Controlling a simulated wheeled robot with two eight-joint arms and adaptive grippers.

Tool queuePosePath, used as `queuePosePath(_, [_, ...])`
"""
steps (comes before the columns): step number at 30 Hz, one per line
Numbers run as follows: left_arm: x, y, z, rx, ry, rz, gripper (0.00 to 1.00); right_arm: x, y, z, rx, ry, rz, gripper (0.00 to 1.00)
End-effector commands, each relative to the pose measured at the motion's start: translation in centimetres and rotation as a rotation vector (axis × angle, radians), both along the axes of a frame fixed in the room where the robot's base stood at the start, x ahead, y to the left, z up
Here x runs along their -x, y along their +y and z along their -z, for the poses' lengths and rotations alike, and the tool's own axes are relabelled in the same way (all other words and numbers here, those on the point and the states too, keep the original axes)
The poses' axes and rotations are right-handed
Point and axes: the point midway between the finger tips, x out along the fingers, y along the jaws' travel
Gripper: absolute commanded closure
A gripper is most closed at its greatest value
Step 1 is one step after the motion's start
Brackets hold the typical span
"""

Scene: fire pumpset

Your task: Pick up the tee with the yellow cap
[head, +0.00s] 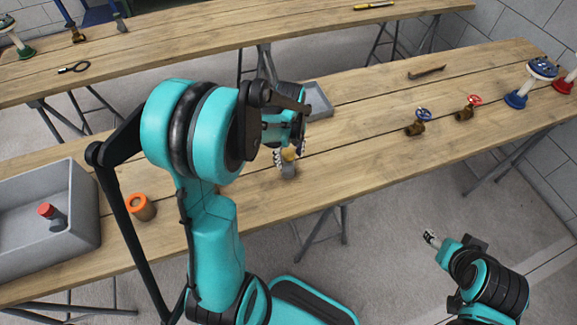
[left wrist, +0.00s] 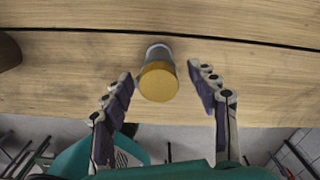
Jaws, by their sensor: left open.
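The tee with the yellow cap (head: 289,155) stands on the near wooden table in the head view, its grey body under the cap. In the left wrist view the yellow cap (left wrist: 159,82) faces the camera, with part of the grey body behind it. My left gripper (head: 290,152) is above the tee, partly hidden by its own arm in the head view. In the left wrist view my left gripper (left wrist: 162,76) is open, with one finger on each side of the cap and a gap to both. My right gripper (head: 432,239) is over the floor, away from the table; its opening is too small to judge.
A grey bin (head: 85,205) with a red-capped part (head: 52,214) stands at the left. An orange ring-like part (head: 140,207) is beside it. A grey tray (head: 318,101) lies behind the gripper. Blue-wheeled (head: 417,122) and red-wheeled (head: 468,108) valves stand to the right.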

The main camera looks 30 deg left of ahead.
Motion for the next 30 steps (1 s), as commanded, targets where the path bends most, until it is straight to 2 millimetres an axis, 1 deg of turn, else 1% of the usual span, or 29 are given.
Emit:
queuePosePath(1, [0.0,0.0,-0.1,0.000,0.000,0.000,0.41,0.0,0.0,-0.1,0.000,0.000,0.000,0.43])
queuePosePath(2, [0.0,0.0,-0.1,0.000,0.000,0.000,0.46,0.0,0.0,-0.1,0.000,0.000,0.000,0.43])
queuePosePath(3, [0.0,0.0,-0.1,0.000,0.000,0.000,0.57,0.0,0.0,-0.1,0.000,0.000,0.000,0.43])
queuePosePath(5, [0.0,0.0,-0.1,0.000,0.000,0.000,0.73,0.0,0.0,-0.1,0.000,0.000,0.000,0.43])
queuePosePath(6, [0.0,0.0,-0.1,0.000,0.000,0.000,0.83,0.0,0.0,-0.1,0.000,0.000,0.000,0.43])
queuePosePath(8, [0.0,0.0,-0.1,0.000,0.000,0.000,0.99,0.0,0.0,-0.1,0.000,0.000,0.000,0.43])
queuePosePath(16, [0.0,0.0,-0.1,0.000,0.000,0.000,1.00,0.0,0.0,-0.1,0.000,0.000,0.000,0.43])
queuePosePath(20, [0.0,0.0,-0.6,0.000,0.000,0.000,1.00,0.0,0.0,-0.3,0.000,0.000,0.000,0.43])
queuePosePath(23, [0.0,0.0,-1.6,0.000,0.000,0.000,1.00,0.0,0.0,-0.8,0.000,0.000,0.000,0.43])
queuePosePath(25, [0.0,0.0,-2.7,0.000,0.000,0.000,1.00,0.0,0.0,-1.4,0.000,0.000,0.000,0.43])
queuePosePath(28, [0.0,0.0,-4.8,0.000,0.000,0.000,1.00,0.0,0.0,-2.4,0.000,0.000,0.000,0.43])
queuePosePath(30, [1.1,-1.3,-5.6,0.000,0.000,0.003,1.00,0.0,0.0,-2.8,0.000,0.000,0.000,0.43])
